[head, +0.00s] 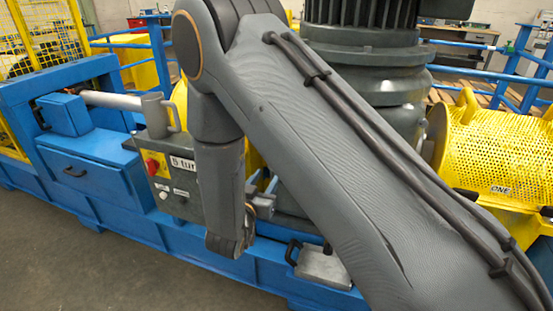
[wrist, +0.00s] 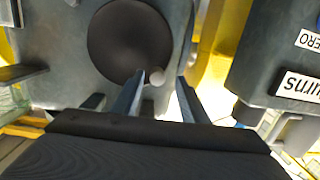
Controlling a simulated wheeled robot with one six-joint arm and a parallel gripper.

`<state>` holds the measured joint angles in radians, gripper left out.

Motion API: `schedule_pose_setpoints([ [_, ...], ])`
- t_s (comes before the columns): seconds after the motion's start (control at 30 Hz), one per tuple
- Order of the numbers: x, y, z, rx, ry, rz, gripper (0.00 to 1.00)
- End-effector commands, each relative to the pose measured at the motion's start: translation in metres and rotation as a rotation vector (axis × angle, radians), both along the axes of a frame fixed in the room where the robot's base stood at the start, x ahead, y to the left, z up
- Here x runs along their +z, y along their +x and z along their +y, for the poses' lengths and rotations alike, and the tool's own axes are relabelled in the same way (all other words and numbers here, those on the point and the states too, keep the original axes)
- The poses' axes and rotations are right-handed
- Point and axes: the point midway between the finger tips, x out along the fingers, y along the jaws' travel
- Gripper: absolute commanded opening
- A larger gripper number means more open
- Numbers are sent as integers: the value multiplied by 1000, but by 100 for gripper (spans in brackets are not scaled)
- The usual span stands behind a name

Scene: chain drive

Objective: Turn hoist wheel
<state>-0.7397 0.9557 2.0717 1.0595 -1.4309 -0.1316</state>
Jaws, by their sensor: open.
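In the wrist view a dark round disc (wrist: 118,42), which looks like the hoist wheel, sits on a grey-green housing. A small pale knob (wrist: 157,77) shows at its lower right edge. My gripper (wrist: 161,76) is open, and the knob appears between its two fingertips. I cannot tell whether a finger touches it. In the head view my gripper (head: 264,186) is beside the grey control box (head: 182,205), in front of the blue frame. The wheel is hidden behind my arm there.
The control box bears a label (head: 182,163) reading "5 tur", partly covered by my arm, and a red button (head: 152,164). A yellow perforated guard (head: 490,150) stands at right. A grey block with a black handle (head: 322,264) lies below my gripper. Floor at lower left is clear.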

Motion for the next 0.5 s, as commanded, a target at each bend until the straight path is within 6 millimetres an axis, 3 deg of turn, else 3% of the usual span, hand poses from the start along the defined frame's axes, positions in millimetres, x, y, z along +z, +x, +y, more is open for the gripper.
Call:
schedule_pose_setpoints([
  [0.2,3,-5,-4,-36,-49,-72,40],
  [0.5,4,37,-25,-47,-49,-72,40],
])
